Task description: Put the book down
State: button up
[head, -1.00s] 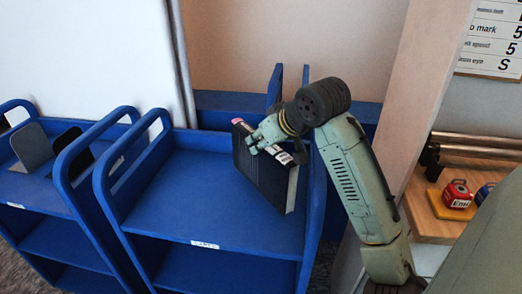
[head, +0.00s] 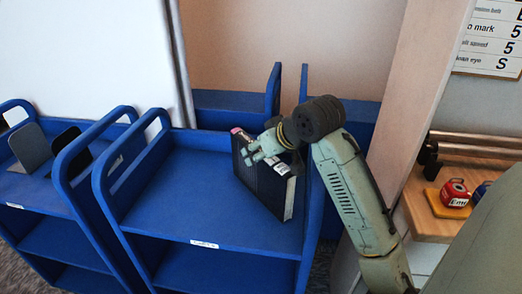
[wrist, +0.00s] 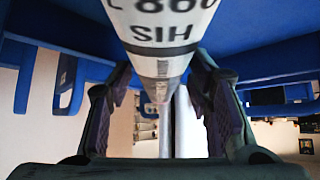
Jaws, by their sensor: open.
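The book (head: 262,192) is dark, with a white label on its spine. It stands on the top shelf of the blue cart (head: 178,205), near the cart's right end panel, and its lower edge appears to meet the shelf. My gripper (head: 255,151) is at the book's upper spine edge. In the wrist view, the pale spine of the book (wrist: 170,35) with printed letters and numbers runs between the fingers of my gripper (wrist: 163,82). The fingers are open, with gaps showing on both sides of the spine.
A second blue cart (head: 45,190) stands at the left with grey and black bookends (head: 31,146) on it. The shelf left of the book is clear. A wooden bench (head: 430,215) with a red weight (head: 455,192) is at the right, beyond a post.

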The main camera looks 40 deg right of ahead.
jog(key=shift+r, duration=0.2)
jog(key=b+v, duration=0.2)
jog(key=v, duration=1)
